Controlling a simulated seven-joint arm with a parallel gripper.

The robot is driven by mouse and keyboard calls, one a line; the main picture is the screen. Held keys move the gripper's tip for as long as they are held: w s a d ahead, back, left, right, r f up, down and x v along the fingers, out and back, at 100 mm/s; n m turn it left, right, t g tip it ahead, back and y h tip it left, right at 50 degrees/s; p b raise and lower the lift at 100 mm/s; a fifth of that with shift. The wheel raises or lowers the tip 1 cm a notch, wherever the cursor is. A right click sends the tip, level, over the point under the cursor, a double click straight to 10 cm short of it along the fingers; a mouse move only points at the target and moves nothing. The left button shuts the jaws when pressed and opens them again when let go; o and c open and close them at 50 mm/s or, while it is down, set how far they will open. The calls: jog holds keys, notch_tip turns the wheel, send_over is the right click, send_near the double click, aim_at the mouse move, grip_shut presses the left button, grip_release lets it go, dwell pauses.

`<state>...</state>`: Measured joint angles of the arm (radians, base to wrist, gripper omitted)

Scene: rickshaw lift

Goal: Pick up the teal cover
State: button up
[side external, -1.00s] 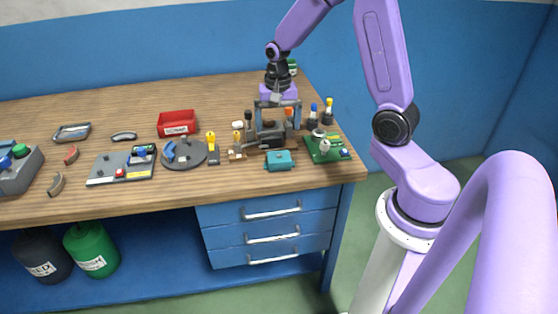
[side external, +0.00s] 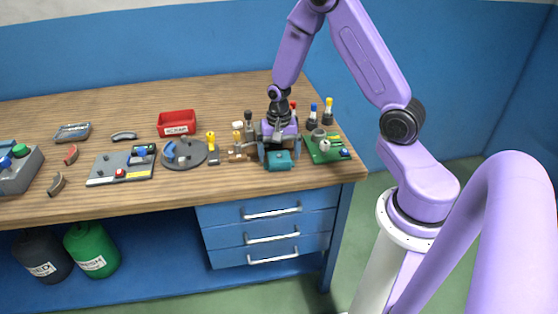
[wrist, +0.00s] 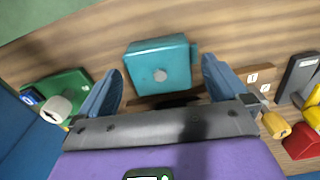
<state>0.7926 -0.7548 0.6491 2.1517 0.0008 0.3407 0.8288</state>
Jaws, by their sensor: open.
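The teal cover (side external: 279,161) is a small boxy piece near the front edge of the wooden bench. I cannot tell whether the fingers touch the cover.
A green board (side external: 325,147) with parts is close on the right. Yellow-topped tools (side external: 212,148), a grey round plate (side external: 184,153) and a red scrap bin (side external: 177,123) are to the left. Bottles (side external: 328,110) stand behind right. The bench front edge is near.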

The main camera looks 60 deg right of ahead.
aim_at(279, 156)
jog(key=shift+f, duration=0.1)
jog(key=c, duration=1.1)
jog(key=shift+r, duration=0.6)
notch_tip(279, 156, up, 2)
jog(key=shift+r, duration=0.1)
jog(key=shift+s+a+r, duration=0.6)
jog(key=shift+s+r, duration=1)
jog(key=shift+s, duration=0.6)
jog(key=shift+s+a+r, duration=0.55)
jog(key=shift+s+r, duration=1.05)
jog(key=shift+s, duration=0.6)
jog(key=shift+s+a+r, duration=0.6)
jog(key=shift+s+r, duration=1)
jog(key=shift+s, duration=0.6)
